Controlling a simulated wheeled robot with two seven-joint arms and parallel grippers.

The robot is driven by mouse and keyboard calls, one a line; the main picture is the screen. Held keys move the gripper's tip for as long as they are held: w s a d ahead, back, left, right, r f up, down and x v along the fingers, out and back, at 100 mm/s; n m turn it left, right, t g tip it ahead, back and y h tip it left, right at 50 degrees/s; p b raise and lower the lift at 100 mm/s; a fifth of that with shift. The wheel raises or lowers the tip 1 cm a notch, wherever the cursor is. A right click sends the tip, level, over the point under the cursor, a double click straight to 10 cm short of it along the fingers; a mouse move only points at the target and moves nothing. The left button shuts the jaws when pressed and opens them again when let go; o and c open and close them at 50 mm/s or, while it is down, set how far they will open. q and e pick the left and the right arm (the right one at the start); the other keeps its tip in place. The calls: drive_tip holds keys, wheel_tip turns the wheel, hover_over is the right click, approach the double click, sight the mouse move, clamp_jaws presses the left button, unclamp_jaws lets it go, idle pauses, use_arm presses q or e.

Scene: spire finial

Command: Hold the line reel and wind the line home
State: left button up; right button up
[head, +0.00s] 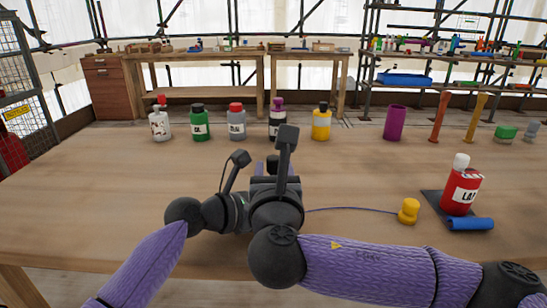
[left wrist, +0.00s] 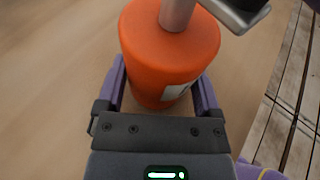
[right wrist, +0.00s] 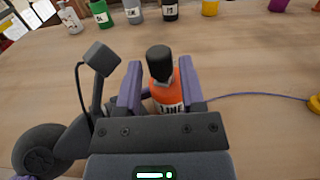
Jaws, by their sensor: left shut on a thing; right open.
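The orange line reel (left wrist: 168,60) sits between the fingers of my left gripper (left wrist: 160,88), which is shut on its body. A metal shaft and part of a crank show at its top in the left wrist view. The right wrist view shows the reel (right wrist: 168,102), marked LINE, with a black knob (right wrist: 159,62) on top. My right gripper (right wrist: 160,80) is open, its fingers on either side of the knob in that view; contact cannot be told. The purple line (head: 350,209) runs right across the table to a yellow bob (head: 409,211). My arms hide the reel in the head view.
A red bottle (head: 461,190) stands on a dark mat at the right, beside a blue roll (head: 471,224). Several bottles, including a green one (head: 200,123) and a yellow one (head: 321,122), and a purple cup (head: 394,123) line the far edge. The middle of the table (head: 360,170) is clear.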

sight(273, 158)
drive_tip(key=w, duration=0.4)
drive_tip(key=shift+w+a, duration=0.1)
drive_tip(key=shift+w, duration=0.05)
clamp_jaws()
drive_tip(key=shift+m+h, duration=0.8)
drive_tip(key=shift+h, duration=0.4)
unclamp_jaws()
wheel_tip(273, 158, up, 10)
